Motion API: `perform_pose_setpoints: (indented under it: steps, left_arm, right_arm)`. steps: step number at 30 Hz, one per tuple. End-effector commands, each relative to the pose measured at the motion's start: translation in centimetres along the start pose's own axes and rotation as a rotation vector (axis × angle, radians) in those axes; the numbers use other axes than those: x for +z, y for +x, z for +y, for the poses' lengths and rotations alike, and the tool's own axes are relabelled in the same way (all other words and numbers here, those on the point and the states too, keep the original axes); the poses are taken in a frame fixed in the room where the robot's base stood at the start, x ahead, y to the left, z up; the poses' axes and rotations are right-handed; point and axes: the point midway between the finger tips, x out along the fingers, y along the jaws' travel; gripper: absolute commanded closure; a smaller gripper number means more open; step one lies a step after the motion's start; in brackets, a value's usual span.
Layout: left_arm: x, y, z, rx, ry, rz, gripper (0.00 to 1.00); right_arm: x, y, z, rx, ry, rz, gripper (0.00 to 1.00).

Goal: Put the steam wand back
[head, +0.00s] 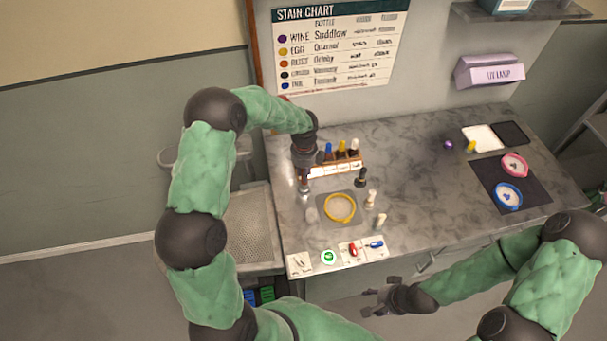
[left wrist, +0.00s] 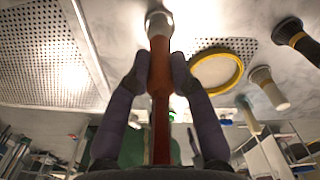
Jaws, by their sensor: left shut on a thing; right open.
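My left gripper (head: 304,182) reaches down over the left end of the counter (head: 420,160). In the left wrist view its two fingers (left wrist: 160,80) are shut on the reddish-brown handle of the steam wand (left wrist: 160,57), whose metal head (left wrist: 158,22) points away from the gripper. In the head view the arm hides most of the wand. I cannot tell whether the wand touches anything. My right gripper (head: 378,302) is open and empty in front of the counter's front edge.
A bottle rack (head: 335,170) stands just right of my left gripper. A perforated tray (head: 250,228) is left of the counter. The counter's middle is clear.

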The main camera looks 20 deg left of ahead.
Motion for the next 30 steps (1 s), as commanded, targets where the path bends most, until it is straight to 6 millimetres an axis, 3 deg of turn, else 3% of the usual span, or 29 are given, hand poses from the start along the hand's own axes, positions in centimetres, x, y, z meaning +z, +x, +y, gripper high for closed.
perform_pose_setpoints:
  steps: [30]
  left_arm:
    - [0.0, 1.2, 0.0, -0.001, 0.000, -0.001, 1.00]
  right_arm:
    - [0.0, 0.6, 0.2, 0.000, 0.000, 0.000, 0.48]
